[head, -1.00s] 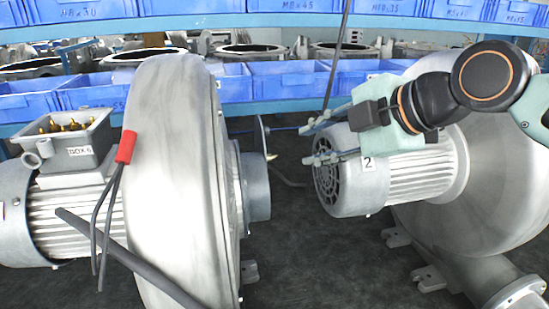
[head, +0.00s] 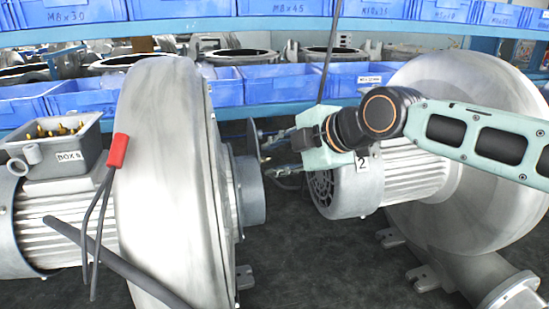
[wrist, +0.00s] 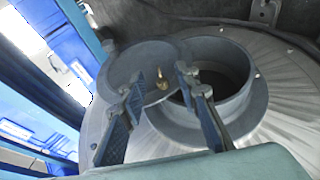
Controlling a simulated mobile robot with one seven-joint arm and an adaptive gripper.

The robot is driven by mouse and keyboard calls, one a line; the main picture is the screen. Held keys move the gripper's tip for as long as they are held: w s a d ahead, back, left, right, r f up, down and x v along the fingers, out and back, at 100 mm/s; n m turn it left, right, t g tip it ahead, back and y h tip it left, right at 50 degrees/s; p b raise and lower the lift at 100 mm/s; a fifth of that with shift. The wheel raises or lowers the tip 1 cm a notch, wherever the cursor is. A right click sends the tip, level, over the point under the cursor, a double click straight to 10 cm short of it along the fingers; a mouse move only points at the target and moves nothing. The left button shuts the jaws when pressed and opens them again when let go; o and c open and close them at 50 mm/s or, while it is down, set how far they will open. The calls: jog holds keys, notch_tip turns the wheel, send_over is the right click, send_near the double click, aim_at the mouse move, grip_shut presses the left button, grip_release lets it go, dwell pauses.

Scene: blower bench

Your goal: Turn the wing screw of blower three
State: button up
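A small brass wing screw (wrist: 161,82) stands on a round grey flap (wrist: 135,72) beside the open inlet collar (wrist: 235,85) of a blower, in the wrist view. In the head view the flap's thin edge (head: 252,138) shows beside the collar of the left blower (head: 165,170); I see no number on that blower. My gripper (head: 272,155) is open and empty, its fingertips close to the flap. In the wrist view its two fingers (wrist: 158,88) are apart, with the screw in the gap between the tips; I cannot tell the remaining distance.
A blower motor labelled 2 (head: 385,180) stands at right, under my arm. A grey terminal box (head: 55,145) and a red-ended cable (head: 117,150) are on the left blower. Blue bins (head: 270,82) line the shelf behind. Dark floor (head: 310,255) is clear between the blowers.

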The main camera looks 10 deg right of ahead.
jog(key=shift+c, duration=0.7)
grip_shut()
jog(key=w+m+g+p, duration=0.1)
jog(key=g+p, duration=0.4)
jog(key=p, duration=0.1)
jog(key=w+m+g+p, duration=0.1)
jog(key=g+p, duration=0.4)
jog(key=p, duration=0.2)
jog(key=w+m+g+p, duration=0.1)
jog(key=g+p, duration=0.5)
jog(key=p, duration=0.1)
jog(key=shift+r+m, duration=0.15)
jog(key=shift+m, duration=0.15)
jog(key=shift+g, duration=0.3)
